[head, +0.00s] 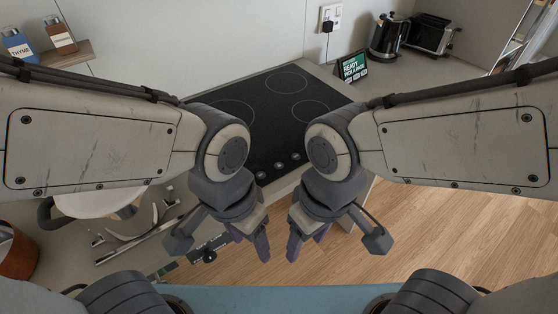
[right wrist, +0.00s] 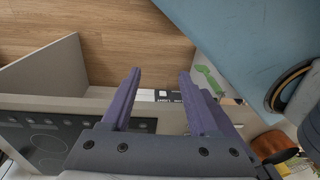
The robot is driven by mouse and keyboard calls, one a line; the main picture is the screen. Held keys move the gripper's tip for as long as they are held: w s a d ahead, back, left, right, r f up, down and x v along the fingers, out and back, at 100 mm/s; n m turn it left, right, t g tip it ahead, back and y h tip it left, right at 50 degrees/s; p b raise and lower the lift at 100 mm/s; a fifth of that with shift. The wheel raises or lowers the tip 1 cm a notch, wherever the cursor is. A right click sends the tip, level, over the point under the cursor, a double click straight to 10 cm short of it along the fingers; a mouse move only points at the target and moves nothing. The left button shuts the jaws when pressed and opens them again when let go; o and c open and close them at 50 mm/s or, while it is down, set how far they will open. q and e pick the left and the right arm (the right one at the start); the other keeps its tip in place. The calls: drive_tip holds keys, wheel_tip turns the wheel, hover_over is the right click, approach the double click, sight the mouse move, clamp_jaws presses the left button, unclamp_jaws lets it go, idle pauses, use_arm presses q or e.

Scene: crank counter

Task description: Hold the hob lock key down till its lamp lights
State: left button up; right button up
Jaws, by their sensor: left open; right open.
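The black glass hob (head: 262,112) is set in the counter in the head view, with several ring markings and a row of small round controls (head: 280,166) along its front edge. I cannot tell the lock key or its lamp apart at this size. The hob also shows at the lower left of the right wrist view (right wrist: 42,143). My left gripper (head: 252,244) and right gripper (head: 305,244) hang side by side in front of the counter, apart from the hob. Both are open and empty. The right gripper's spread fingers (right wrist: 160,74) show in its wrist view.
A dark sign (head: 352,68) stands behind the hob's right corner. A kettle (head: 388,38) and toaster (head: 432,35) stand at the back right, near a wall socket (head: 330,17). Two jars (head: 60,35) sit on a left shelf. Wooden floor (head: 420,240) is clear at right.

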idle(0.4)
clamp_jaws()
idle(1.5)
